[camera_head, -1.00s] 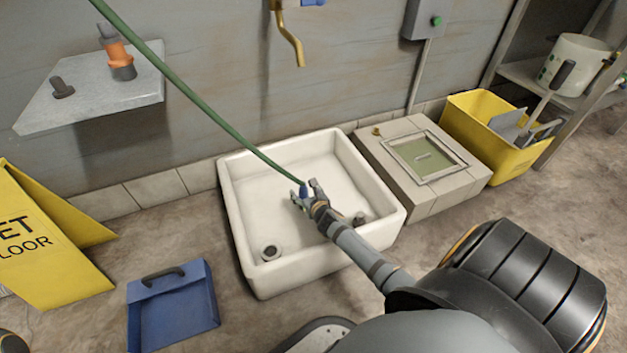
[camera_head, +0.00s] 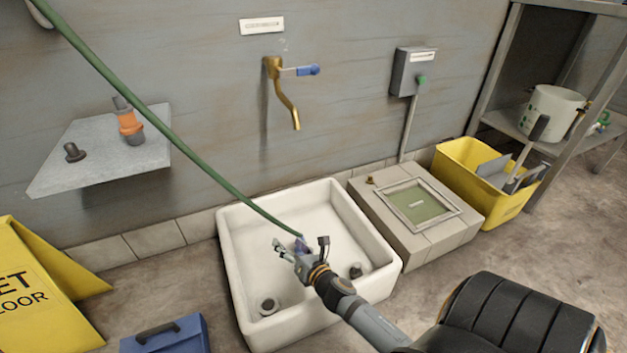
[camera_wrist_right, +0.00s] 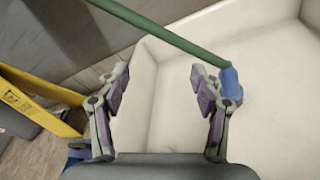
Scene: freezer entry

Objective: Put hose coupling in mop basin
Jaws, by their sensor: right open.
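A blue hose coupling (camera_head: 302,245) sits on the end of the green hose (camera_head: 170,137), within the outline of the white mop basin (camera_head: 236,298). Whether it touches the basin floor I cannot tell. My right gripper (camera_head: 299,252) is over the basin with its fingers spread wide. In the right wrist view, the gripper (camera_wrist_right: 159,76) has nothing between its fingers. The blue coupling (camera_wrist_right: 231,84) there is just outside the right-hand finger, very close to it or touching. My left gripper is not in view.
An orange-and-grey fitting (camera_head: 130,126) stands on a metal wall shelf (camera_head: 98,150). A brass tap (camera_head: 285,95) hangs above the basin. A tiled block (camera_head: 430,240) and yellow bucket (camera_head: 490,205) stand at right.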

